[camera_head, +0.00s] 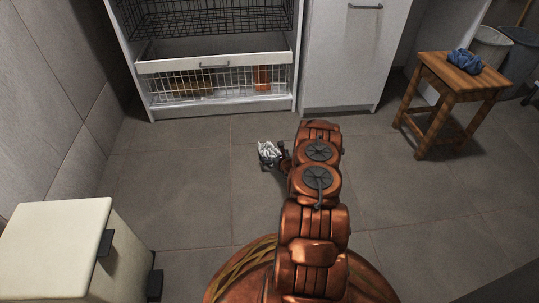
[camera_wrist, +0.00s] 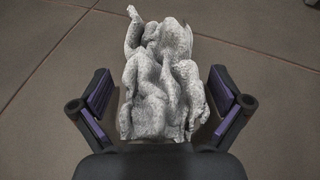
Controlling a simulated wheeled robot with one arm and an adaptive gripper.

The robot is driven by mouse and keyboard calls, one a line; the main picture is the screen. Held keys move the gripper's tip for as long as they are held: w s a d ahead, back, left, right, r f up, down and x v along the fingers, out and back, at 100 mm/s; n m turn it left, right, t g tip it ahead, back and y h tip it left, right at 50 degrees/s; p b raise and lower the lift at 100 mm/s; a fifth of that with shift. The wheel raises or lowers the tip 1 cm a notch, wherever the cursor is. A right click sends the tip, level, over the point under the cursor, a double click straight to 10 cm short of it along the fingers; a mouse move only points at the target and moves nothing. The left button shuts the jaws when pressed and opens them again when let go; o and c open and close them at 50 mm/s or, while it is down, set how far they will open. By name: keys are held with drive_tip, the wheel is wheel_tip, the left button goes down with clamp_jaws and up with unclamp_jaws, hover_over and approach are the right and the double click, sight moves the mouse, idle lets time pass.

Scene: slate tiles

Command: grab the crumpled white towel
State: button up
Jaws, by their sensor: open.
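The crumpled white towel (camera_head: 269,153) is a small bunched heap on the grey tiled floor, in front of the white shelf unit. In the wrist view the towel (camera_wrist: 163,82) fills the middle, with rough folds and pale grey-white cloth. My gripper (camera_wrist: 161,92) is open, with one purple-padded finger on each side of the towel. Gaps of floor show between the pads and the cloth on both sides. In the head view my gripper (camera_head: 273,164) is small and partly hidden by my arm, right at the towel. The towel's near end is hidden behind the gripper body.
A white shelf unit (camera_head: 144,68) with wire baskets stands at the back, beside a white cabinet (camera_head: 343,62). A wooden stool (camera_head: 436,72) with a blue cloth (camera_head: 465,60) on it is at the right. A cream bin (camera_head: 52,240) stands at front left. The floor around the towel is clear.

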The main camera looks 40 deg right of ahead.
drive_tip(key=c, duration=0.8)
